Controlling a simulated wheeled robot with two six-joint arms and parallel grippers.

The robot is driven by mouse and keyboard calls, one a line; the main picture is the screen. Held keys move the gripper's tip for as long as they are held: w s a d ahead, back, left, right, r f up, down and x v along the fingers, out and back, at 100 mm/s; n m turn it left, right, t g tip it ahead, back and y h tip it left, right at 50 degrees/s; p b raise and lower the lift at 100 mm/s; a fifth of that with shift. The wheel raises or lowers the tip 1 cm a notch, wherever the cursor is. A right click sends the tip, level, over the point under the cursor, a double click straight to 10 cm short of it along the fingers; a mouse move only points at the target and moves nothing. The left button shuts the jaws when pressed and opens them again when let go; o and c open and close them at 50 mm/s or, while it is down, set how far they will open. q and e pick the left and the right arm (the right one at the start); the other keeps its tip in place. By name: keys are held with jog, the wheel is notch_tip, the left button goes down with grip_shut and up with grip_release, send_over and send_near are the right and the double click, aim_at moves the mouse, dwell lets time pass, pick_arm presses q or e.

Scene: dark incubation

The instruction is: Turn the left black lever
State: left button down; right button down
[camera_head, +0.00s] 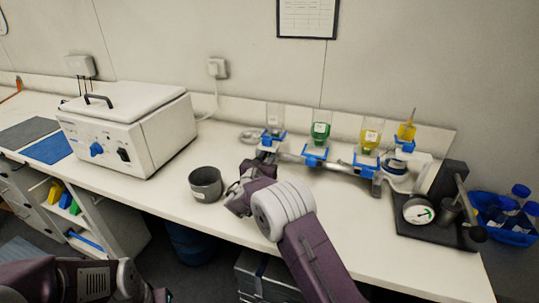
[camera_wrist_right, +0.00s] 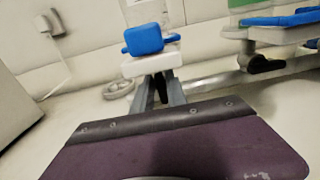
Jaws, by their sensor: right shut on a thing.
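A rack (camera_head: 335,165) with several blue-clamped vessels stands along the back of the white bench. The left station has a clear vessel (camera_head: 275,118) and a blue piece (camera_wrist_right: 144,39) on a white block. My right gripper (camera_head: 266,155) reaches up to the front of this station. In the right wrist view, my right gripper (camera_wrist_right: 161,88) is shut on a small dark part below the white block, the left black lever (camera_wrist_right: 160,86), mostly hidden by the fingers. Another black lever (camera_wrist_right: 264,65) shows under the green vessel's station. My left arm shows at the lower left; its gripper is out of view.
A grey cup (camera_head: 206,185) stands left of my right gripper. A white box-shaped machine (camera_head: 130,130) is at the left. A black stand with a dial (camera_head: 418,212) is at the right. The bench front between cup and machine is clear.

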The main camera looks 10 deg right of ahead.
jog(key=shift+f+m+b, duration=0.15)
jog(key=shift+m+b, duration=0.15)
jog(key=shift+b, duration=0.3)
jog(key=m+b, duration=0.2)
jog(key=b, duration=0.2)
jog(key=m+b, duration=0.3)
jog(key=b, duration=0.2)
jog(key=f+m+b, duration=0.1)
jog(key=m+b, duration=0.1)
jog(key=b, duration=0.3)
jog(key=shift+s+d, duration=0.25)
jog(key=shift+d, duration=0.1)
jog(key=m+b, duration=0.3)
jog(key=b, duration=0.2)
jog(key=m+b, duration=0.4)
jog(key=shift+s+d+f+b, duration=0.15)
jog(key=shift+b, duration=0.25)
jog(key=shift+m+b, duration=1.45)
jog(key=shift+m, duration=0.25)
jog(key=c, duration=1.5)
grip_release()
jog(key=shift+o, duration=0.2)
jog(key=v, duration=0.9)
jog(key=shift+b, duration=0.35)
